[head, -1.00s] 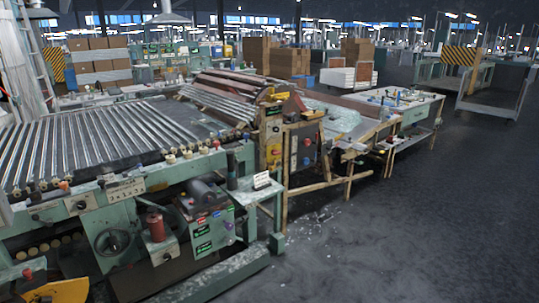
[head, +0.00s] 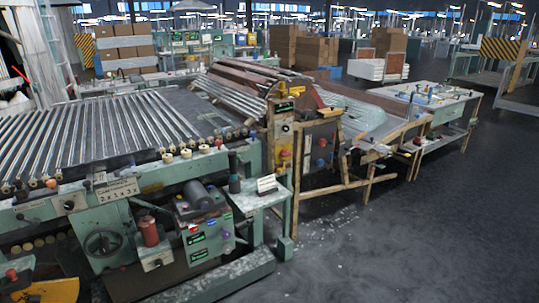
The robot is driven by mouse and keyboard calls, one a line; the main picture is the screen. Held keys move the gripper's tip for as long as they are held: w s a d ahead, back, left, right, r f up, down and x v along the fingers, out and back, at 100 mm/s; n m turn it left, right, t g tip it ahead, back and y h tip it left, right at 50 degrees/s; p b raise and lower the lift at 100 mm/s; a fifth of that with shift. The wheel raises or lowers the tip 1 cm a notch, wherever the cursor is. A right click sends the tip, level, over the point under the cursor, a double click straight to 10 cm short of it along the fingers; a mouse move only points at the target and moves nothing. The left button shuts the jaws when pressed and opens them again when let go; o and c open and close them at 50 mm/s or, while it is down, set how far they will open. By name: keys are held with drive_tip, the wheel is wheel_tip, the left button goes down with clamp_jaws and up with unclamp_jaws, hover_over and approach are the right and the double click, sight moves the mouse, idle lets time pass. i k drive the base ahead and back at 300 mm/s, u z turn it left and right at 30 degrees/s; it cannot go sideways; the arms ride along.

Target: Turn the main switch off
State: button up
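I cannot tell which control is the main switch; no label is readable as such. A green glass-tubing machine (head: 160,180) fills the left and middle. A grey control box (head: 204,232) on its front has small red and blue buttons and green-lit labels. Left of it are a red cylinder (head: 149,231) and a handwheel (head: 103,243). At the machine's right end, a yellow-and-grey post (head: 284,152) carries a green-lit sign, with coloured knobs beside it (head: 321,163). My gripper is not in view.
A small green side table (head: 262,196) with a white sign juts out at the machine's front. A wooden-framed bench (head: 350,185) and a white table (head: 433,100) continue to the right. The grey floor (head: 420,240) at the front right is open.

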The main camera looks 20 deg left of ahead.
sight(284, 153)
drive_tip(key=u, duration=0.45)
drive_tip(key=i, duration=0.6)
drive_tip(key=u, duration=1)
drive_tip(key=i, duration=0.8)
drive_tip(key=u, duration=0.55)
